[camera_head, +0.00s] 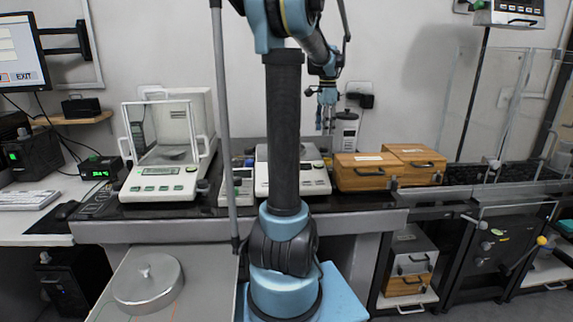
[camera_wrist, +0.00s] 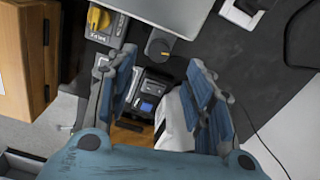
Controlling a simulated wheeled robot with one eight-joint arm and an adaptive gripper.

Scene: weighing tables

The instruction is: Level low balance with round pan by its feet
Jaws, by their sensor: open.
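A low white balance (camera_head: 314,178) stands on the dark bench in the head view, partly hidden behind my arm; its pan is mostly covered, so I cannot tell its shape. My gripper (camera_head: 327,126) hangs fingers-down above the bench, behind the balance's right side. In the wrist view my gripper (camera_wrist: 163,68) is open, with nothing held between its blue fingers. I cannot tell whether these are the balance's feet.
Wooden boxes (camera_head: 369,171) stand right of the low balance; one also shows in the wrist view (camera_wrist: 14,65). A glass-shielded balance (camera_head: 160,185) stands left, with a small device (camera_head: 238,187) between. A white canister (camera_head: 346,132) stands behind. A metal lidded pan (camera_head: 148,284) sits front left.

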